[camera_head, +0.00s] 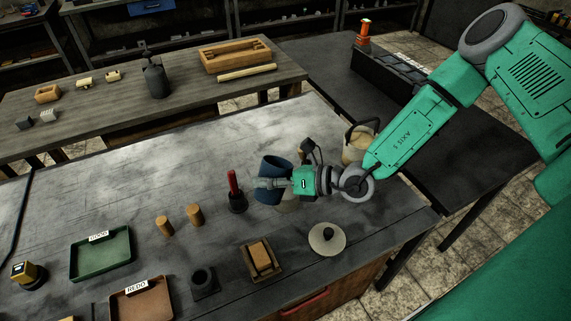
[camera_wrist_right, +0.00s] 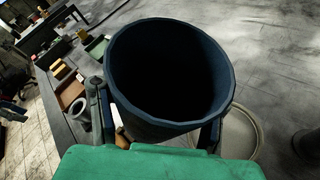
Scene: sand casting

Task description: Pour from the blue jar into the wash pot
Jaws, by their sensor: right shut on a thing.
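The blue jar (camera_head: 273,169) is held above the metal-topped table, tilted slightly, and my right gripper (camera_head: 268,184) is shut on its side. In the right wrist view the jar (camera_wrist_right: 170,75) shows its wide open mouth; the inside is too dark to show any contents. A cream pot with a dark handle (camera_head: 357,147) stands behind my right wrist. I cannot tell which is the wash pot. My left gripper is not in view.
A red-handled tool (camera_head: 234,190) stands close left of the gripper. Two wooden cylinders (camera_head: 194,214), a wooden block (camera_head: 259,259) and a pale disc with a dark knob (camera_head: 327,239) are nearby. Green (camera_head: 103,270) and brown (camera_head: 160,312) trays lie left. The table's far middle is clear.

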